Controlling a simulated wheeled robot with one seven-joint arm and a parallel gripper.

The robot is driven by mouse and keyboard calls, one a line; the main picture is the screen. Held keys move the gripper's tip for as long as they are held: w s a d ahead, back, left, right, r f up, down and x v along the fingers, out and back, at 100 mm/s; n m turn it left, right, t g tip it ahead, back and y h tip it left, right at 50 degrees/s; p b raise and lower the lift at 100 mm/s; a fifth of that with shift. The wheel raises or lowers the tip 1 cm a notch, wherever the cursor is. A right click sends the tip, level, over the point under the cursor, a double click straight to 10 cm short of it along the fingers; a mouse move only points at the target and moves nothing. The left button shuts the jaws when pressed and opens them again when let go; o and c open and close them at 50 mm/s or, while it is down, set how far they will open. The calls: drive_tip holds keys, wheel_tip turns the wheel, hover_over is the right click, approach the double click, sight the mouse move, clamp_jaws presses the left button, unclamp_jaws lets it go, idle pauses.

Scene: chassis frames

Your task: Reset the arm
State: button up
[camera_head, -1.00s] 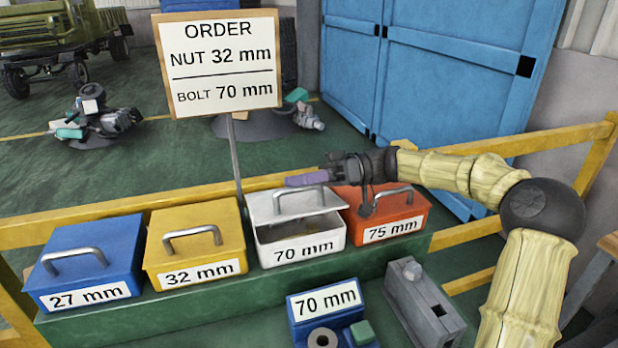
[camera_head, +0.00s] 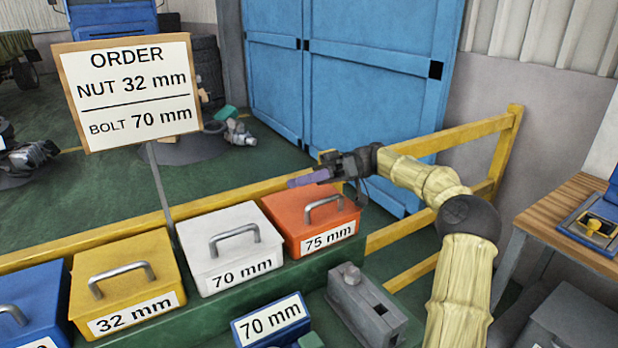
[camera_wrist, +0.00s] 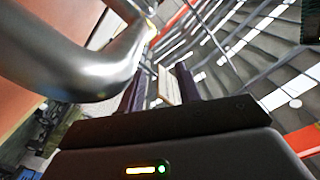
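My gripper (camera_head: 300,181) is at the end of my raised arm, above the back of the orange 75 mm box (camera_head: 290,228). Its purple fingers point left in the head view. In the wrist view the two dark fingers of my gripper (camera_wrist: 160,85) stand apart with nothing held between them. A large metal handle (camera_wrist: 85,70) is very close to the wrist camera at left, in front of an orange surface. The white 70 mm box (camera_head: 205,258) is shut, with its handle on top.
The yellow 32 mm box (camera_head: 140,260) and blue 27 mm box (camera_head: 40,290) stand to the left on a green ledge. The order sign (camera_head: 130,95) stands behind them. A yellow rail (camera_head: 440,135) runs behind the arm. A wooden table (camera_head: 565,195) is at right.

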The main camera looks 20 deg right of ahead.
drive_tip(key=shift+w+d, duration=0.2)
drive_tip(key=shift+d, duration=0.45)
wheel_tip(320, 180, up, 10)
drive_tip(key=p, duration=1)
